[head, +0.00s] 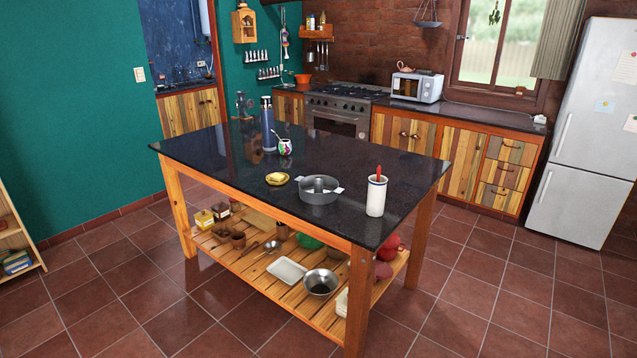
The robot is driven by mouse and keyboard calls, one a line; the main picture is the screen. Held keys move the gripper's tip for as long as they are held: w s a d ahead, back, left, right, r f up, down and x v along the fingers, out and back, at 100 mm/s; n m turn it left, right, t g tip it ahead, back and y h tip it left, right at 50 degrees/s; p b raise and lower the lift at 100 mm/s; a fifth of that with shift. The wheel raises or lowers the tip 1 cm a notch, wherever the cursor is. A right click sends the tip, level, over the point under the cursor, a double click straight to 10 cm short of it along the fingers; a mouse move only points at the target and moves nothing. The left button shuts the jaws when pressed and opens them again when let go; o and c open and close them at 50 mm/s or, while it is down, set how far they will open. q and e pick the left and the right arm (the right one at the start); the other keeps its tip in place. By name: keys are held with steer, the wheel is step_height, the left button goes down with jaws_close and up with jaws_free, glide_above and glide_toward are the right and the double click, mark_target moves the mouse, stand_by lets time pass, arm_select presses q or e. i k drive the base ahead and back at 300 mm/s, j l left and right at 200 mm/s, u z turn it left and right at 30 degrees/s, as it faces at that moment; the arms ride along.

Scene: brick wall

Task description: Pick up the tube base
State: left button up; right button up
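A dark round pan (319,196) with light side handles sits on the near part of the dark table top (225,150). A grey raised piece with a central tube, which looks like the tube base (318,186), shows inside the pan. I cannot tell whether it is separate from the pan. Neither of my grippers shows in the head view.
A white cylindrical holder with a red-handled tool (376,194) stands right of the pan. A yellow item on a small dish (277,178) lies to its left. A colourful cup (285,147) and a tall flask (268,124) stand farther back. Tiled floor surrounds the table.

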mark_target(318, 187)
steer(key=i+j+z, duration=0.1)
steer(key=i+j, duration=0.25)
steer(key=i, duration=0.25)
steer(key=i+j+z, duration=0.1)
steer(key=i+j, duration=0.3)
steer(key=i, duration=0.2)
